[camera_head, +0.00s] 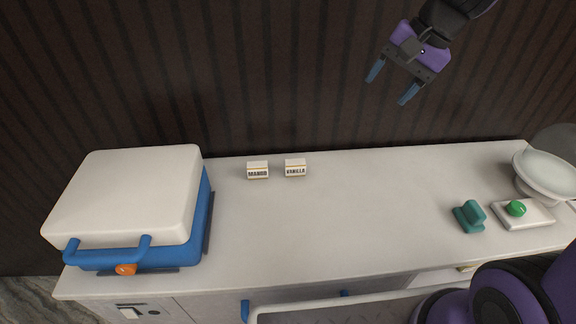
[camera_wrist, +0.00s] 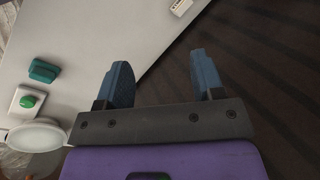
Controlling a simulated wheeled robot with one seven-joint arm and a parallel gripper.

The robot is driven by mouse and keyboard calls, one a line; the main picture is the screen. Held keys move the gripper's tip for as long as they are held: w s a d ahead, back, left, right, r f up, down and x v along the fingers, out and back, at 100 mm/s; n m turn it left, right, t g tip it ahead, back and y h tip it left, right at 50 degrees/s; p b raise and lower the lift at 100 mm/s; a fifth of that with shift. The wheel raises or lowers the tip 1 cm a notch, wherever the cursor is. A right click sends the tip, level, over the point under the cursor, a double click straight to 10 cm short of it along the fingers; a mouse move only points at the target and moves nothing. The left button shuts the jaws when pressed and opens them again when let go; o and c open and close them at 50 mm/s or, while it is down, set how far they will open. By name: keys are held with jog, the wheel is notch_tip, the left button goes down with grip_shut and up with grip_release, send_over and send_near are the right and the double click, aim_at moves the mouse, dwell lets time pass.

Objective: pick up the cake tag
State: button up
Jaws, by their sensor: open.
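Two small white tags stand side by side near the back edge of the counter in the head view. The left tag (camera_head: 258,170) seems to read "MANGO" and the right tag (camera_head: 295,168) "VANILLA". I cannot make out one marked as cake. My gripper (camera_head: 388,88) is open and empty, up and to the right of both tags, in front of the dark wall. In the wrist view its two blue fingers (camera_wrist: 159,62) are spread apart with nothing between them. One white tag (camera_wrist: 181,6) shows at the top edge there, and I cannot tell which.
A blue-and-white lidded box (camera_head: 130,195) stands at the counter's left. A teal block (camera_head: 469,216), a plate with a green button (camera_head: 516,209) and a white bowl (camera_head: 545,175) are at the right. The middle of the white counter (camera_head: 360,205) is clear.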

jog(key=w+a+f+m+g+y, duration=0.1)
jog(key=w+a+f+m, duration=0.15)
jog(key=w+f, duration=0.3)
jog(key=w+a+f+m+g+y, duration=0.1)
jog(key=w+a+f+m+y, duration=0.15)
jog(key=w+f, duration=0.35)
jog(key=m+y, duration=0.1)
jog(key=m, duration=0.6)
send_near(297, 161)
jog(key=x, duration=1.1)
jog(key=shift+s+d, duration=0.1)
jog(key=c, duration=1)
